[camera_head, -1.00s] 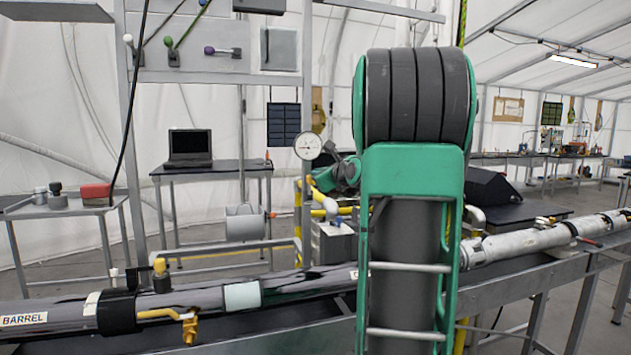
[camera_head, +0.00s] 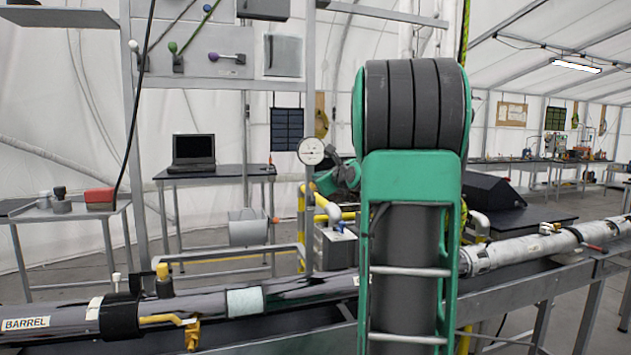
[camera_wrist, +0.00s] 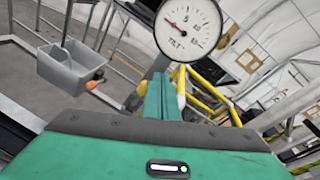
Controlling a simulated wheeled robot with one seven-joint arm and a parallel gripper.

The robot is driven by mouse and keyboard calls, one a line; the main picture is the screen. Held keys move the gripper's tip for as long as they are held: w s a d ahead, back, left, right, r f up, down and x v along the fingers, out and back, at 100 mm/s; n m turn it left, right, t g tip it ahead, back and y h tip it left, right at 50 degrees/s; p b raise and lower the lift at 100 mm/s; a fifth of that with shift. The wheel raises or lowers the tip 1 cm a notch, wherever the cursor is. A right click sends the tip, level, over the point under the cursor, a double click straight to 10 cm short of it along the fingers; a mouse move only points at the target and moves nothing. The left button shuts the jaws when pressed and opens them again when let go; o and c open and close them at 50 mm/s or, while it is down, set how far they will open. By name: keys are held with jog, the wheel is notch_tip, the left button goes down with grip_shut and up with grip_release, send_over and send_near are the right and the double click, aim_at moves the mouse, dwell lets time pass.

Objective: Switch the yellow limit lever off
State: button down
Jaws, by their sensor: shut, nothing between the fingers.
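A short yellow bar with a pale end (camera_head: 333,212) stands just below the round dial gauge (camera_head: 311,151); no label on it is readable, so I cannot tell whether it is the limit lever. My gripper (camera_head: 333,180), green, is right beside the gauge and above this bar, partly hidden behind my arm. In the wrist view the narrow green fingers (camera_wrist: 161,97) are together and empty. The pale-tipped yellow bar (camera_wrist: 181,90) is just right of them there, with contact unclear. The gauge (camera_wrist: 188,28), marked TILT, is above them.
A long barrel (camera_head: 60,321) on a bench carries another yellow handle (camera_head: 165,319). A panel of levers with white, green and purple knobs (camera_head: 214,57) is at upper left. Yellow rails stand around the gauge post. A laptop table (camera_head: 222,172) is behind.

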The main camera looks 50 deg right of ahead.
jog(key=s+r, duration=0.6)
jog(key=r, duration=0.3)
jog(key=shift+s+a, duration=0.3)
jog(key=shift+s, duration=0.05)
